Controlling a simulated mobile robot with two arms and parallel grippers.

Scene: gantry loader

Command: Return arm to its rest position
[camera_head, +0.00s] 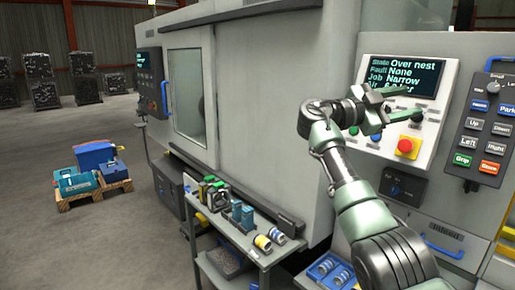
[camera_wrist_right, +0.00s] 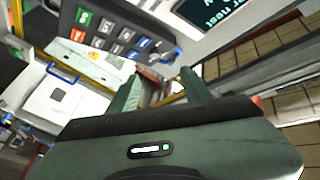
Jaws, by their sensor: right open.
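My right arm reaches up from the lower right in the head view. A red button on a yellow base (camera_head: 407,147) sits just below the gripper. My left gripper is not in view.
A pendant with labelled buttons (camera_head: 488,125) hangs at the right. A grey cart (camera_head: 228,236) with tooling stands below the machine (camera_head: 258,110). A pallet with blue and teal boxes (camera_head: 93,190) is on the floor at the left. The floor around it is clear.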

